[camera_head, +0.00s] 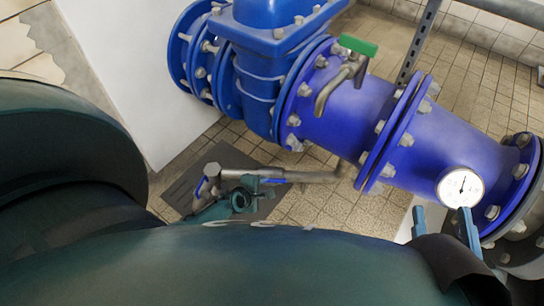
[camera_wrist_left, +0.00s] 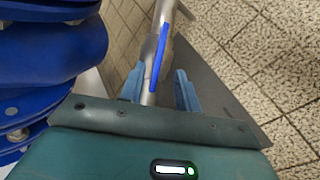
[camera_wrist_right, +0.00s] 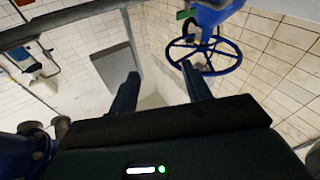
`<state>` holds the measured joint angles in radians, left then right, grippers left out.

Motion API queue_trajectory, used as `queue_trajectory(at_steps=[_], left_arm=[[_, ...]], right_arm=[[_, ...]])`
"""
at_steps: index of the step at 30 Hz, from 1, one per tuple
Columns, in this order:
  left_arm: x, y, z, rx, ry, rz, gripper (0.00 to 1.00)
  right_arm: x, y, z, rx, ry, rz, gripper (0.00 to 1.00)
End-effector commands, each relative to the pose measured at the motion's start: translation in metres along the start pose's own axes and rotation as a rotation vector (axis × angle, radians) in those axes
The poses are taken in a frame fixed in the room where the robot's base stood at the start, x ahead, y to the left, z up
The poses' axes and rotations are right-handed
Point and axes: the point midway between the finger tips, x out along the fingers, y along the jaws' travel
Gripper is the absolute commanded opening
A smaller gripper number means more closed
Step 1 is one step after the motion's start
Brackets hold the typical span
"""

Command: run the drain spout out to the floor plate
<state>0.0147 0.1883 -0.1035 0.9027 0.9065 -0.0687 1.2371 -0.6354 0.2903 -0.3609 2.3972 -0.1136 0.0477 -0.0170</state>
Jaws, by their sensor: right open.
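The drain spout (camera_head: 310,176) is a grey metal pipe, reaching left from under the big blue pipe to an elbow (camera_head: 212,169). In the picture its left end overlaps the dark floor plate (camera_head: 180,190); height above it is unclear. My left gripper (camera_head: 238,187) is at the spout's left part. In the left wrist view the spout, with a blue strip (camera_wrist_left: 160,58), runs between its fingers (camera_wrist_left: 160,88), a gap showing on the right. The plate shows there too (camera_wrist_left: 215,85). My right gripper (camera_head: 444,222) is open and empty by the pressure gauge.
The blue pipe (camera_head: 375,108) has bolted flanges and a green-handled tap (camera_head: 357,46). The gauge (camera_head: 460,187) sits on its right end. A white block (camera_head: 150,90) stands left. A blue handwheel (camera_wrist_right: 205,56) shows in the right wrist view. Tiled floor (camera_head: 310,205) lies open below the spout.

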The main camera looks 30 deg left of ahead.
Motion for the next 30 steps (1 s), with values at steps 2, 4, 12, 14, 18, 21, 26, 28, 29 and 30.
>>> queue_trajectory(at_steps=[2, 4, 12, 14, 18, 21, 26, 28, 29, 30], left_arm=[[0.024, -0.004, -0.002, 0.003, -0.001, 0.002, 0.33], [0.037, -0.004, -0.002, 0.003, -0.001, 0.002, 0.33], [0.068, -0.002, -0.001, 0.003, 0.0, 0.001, 0.33], [0.071, -0.002, -0.001, 0.004, 0.0, 0.0, 0.33], [0.074, -0.001, 0.0, 0.004, 0.0, 0.0, 0.33], [0.074, 0.0, 0.0, 0.004, 0.0, 0.0, 0.33], [0.074, 0.0, 0.0, 0.004, 0.0, 0.0, 0.33], [0.074, 0.0, 0.0, 0.004, 0.0, 0.0, 0.27], [0.074, 0.0, 0.0, 0.004, 0.0, 0.0, 0.25], [0.074, 0.0, 0.0, 0.004, 0.0, 0.0, 0.21]], right_arm=[[0.0, -0.003, 0.008, 0.03, 0.022, -0.007, 0.49], [0.001, -0.004, 0.007, 0.051, 0.041, -0.013, 0.49], [0.012, 0.003, -0.014, 0.002, 0.189, -0.029, 0.49], [0.014, 0.004, -0.019, -0.014, 0.215, -0.03, 0.49], [0.015, 0.006, -0.025, -0.036, 0.249, -0.031, 0.49], [0.016, 0.006, -0.027, -0.039, 0.253, -0.031, 0.49], [0.016, 0.007, -0.027, -0.039, 0.253, -0.031, 0.49], [0.016, 0.007, -0.027, -0.039, 0.253, -0.031, 0.49], [0.016, 0.007, -0.027, -0.039, 0.253, -0.031, 0.49], [0.016, 0.007, -0.027, -0.039, 0.253, -0.031, 0.49]])
